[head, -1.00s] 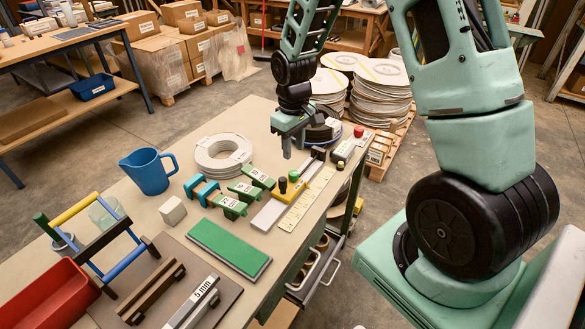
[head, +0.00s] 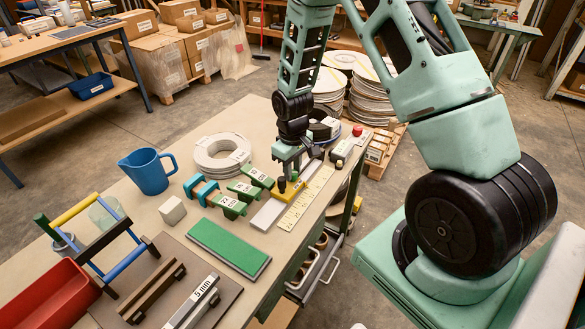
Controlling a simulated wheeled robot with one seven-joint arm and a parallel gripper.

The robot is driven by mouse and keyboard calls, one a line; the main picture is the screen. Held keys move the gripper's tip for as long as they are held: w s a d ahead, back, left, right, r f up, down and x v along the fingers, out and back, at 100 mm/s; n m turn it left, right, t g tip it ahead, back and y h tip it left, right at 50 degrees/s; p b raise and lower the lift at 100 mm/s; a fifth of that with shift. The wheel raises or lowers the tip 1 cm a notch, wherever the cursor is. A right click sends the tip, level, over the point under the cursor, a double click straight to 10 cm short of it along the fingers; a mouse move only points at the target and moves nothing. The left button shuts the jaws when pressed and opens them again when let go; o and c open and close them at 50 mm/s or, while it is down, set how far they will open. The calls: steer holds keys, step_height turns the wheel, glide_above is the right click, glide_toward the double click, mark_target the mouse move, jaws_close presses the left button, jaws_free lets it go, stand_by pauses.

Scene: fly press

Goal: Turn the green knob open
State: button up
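A yellow block (head: 290,194) on the workbench carries a small dark green upright knob (head: 282,186) at its left end. A black knob beside it, seen earlier, is now largely hidden behind my gripper. My gripper (head: 290,173) points down right over the yellow block, with its fingertips at about the height of the knob tops. At this size I cannot tell whether the fingers touch a knob or how far apart they are.
Green numbered blocks (head: 246,188) stand just left of the yellow block. A pale ruler plate (head: 303,202) and a grey bar (head: 268,214) lie in front. A control box with a red button (head: 357,131) stands behind right. White rings (head: 221,152) lie further left.

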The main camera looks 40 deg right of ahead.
steer(key=shift+m, duration=0.4)
steer(key=m, duration=0.5)
steer(key=shift+m, duration=0.3)
steer(key=m, duration=0.5)
steer(key=shift+p, duration=0.35)
steer(key=shift+m, duration=0.4)
steer(key=o, duration=0.7)
step_height(320, 180, up, 18)
steer(key=shift+f, duration=0.25)
